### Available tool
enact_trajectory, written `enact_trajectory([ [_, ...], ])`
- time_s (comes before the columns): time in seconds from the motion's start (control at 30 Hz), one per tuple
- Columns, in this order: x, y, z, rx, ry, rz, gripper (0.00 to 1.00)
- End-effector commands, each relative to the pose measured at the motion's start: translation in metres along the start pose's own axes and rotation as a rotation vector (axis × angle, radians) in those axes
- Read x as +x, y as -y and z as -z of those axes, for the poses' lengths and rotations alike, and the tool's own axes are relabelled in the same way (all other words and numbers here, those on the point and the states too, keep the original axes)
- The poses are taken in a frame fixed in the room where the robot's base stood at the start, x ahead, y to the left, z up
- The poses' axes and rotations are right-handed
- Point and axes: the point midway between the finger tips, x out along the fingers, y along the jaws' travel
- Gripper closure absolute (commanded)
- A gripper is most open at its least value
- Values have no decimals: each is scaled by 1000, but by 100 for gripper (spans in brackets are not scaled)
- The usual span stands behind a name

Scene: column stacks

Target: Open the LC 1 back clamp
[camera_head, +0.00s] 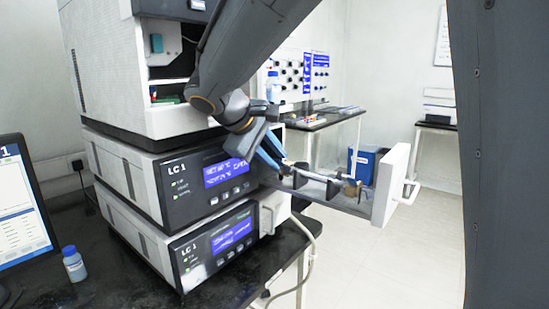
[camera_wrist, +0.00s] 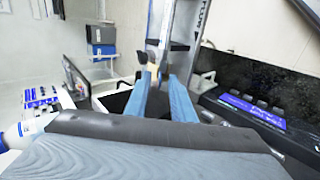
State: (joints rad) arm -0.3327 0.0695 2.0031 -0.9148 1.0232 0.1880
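The upper LC 1 unit (camera_head: 205,180) has a drawer (camera_head: 330,195) pulled out to the right, with a white front panel (camera_head: 391,185) and handle. A thin column (camera_head: 318,172) lies along the drawer, with a tan clamp-like fitting (camera_head: 351,188) near the panel. My gripper (camera_head: 278,156) is over the drawer's back end, close to the unit. Its blue fingers stand apart in the wrist view (camera_wrist: 161,78), with no object visibly gripped. A pale tan fitting (camera_wrist: 152,50) shows just beyond the fingertips. The back clamp is largely hidden by my fingers, so its state and any contact are unclear.
A second LC 1 unit (camera_head: 222,245) is below on the black bench (camera_head: 110,285). A monitor (camera_head: 22,215) and a small bottle (camera_head: 74,264) stand at left. A blue box (camera_head: 368,163) is behind the drawer. Floor to the right is clear.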

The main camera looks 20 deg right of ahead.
Motion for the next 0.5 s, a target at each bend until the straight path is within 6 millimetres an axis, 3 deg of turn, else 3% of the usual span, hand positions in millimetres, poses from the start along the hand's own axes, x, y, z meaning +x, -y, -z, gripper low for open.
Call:
enact_trajectory([
  [0.03, 0, 0, 0, 0, 0, 0, 83],
  [0.13, 0, 0, 0, 0, 0, 0, 100],
  [0.5, -1, -2, 0, 0, 1, 14, 100],
])
